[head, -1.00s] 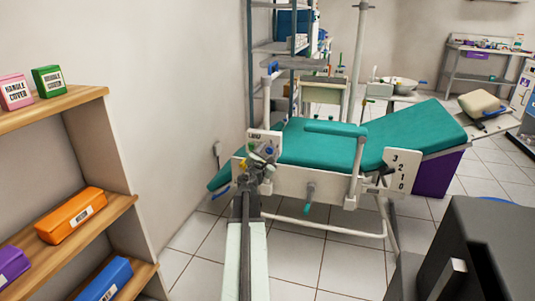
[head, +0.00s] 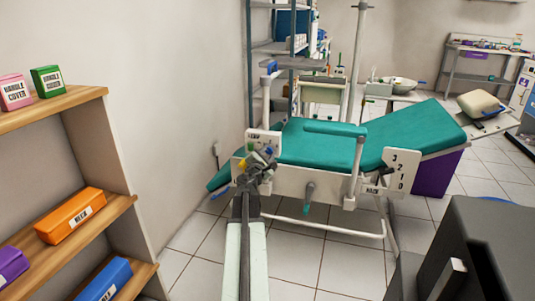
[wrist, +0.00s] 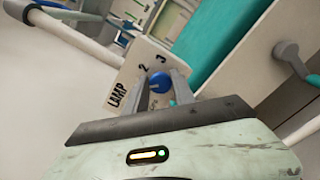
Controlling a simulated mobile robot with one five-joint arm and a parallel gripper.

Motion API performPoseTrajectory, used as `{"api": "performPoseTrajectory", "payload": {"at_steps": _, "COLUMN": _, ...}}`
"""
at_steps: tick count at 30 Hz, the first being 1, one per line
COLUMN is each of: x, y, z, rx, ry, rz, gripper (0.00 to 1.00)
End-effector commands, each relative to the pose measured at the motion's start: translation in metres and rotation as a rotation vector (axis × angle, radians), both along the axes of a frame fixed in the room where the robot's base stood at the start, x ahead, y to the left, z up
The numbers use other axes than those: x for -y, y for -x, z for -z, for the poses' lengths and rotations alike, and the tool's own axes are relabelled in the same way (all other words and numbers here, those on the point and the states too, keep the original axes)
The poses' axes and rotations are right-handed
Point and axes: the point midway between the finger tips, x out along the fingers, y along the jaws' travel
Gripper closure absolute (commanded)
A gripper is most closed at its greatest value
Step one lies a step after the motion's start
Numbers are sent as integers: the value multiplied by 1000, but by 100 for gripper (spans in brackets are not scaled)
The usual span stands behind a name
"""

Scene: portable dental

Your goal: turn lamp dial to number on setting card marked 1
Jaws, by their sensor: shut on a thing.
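The lamp plate (wrist: 125,85) is a pale panel with black "LAMP" lettering and the digits 2 and 3 in the wrist view. Its blue dial (wrist: 159,82) sits between the two fingers of my gripper (wrist: 163,88), which is shut on it. The fingers hide part of the dial and other markings, so I cannot tell the dial's setting. In the head view my gripper (head: 257,162) is at the near left end of the teal chair, in front of the lamp plate (head: 258,135). I cannot make out a setting card marked 1.
The teal dental chair (head: 420,135) stands beyond my arm. A white plate (head: 402,158) with digits 3, 2, 1, 0 is on its right side. Wooden shelves (head: 100,215) with labelled boxes stand at left. A grey lever (wrist: 290,55) shows in the wrist view.

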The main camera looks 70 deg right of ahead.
Motion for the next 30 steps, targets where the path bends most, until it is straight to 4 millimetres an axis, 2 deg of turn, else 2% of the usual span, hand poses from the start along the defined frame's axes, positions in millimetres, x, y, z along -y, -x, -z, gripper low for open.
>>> {"api": "performPoseTrajectory", "payload": {"at_steps": 18, "x": -1, "y": 1, "z": 2, "rx": 555, "ry": -31, "rz": 1, "gripper": 100}}
{"api": "performPoseTrajectory", "payload": {"at_steps": 30, "x": -2, "y": 1, "z": 3, "rx": 754, "ry": -42, "rz": 1, "gripper": 100}}
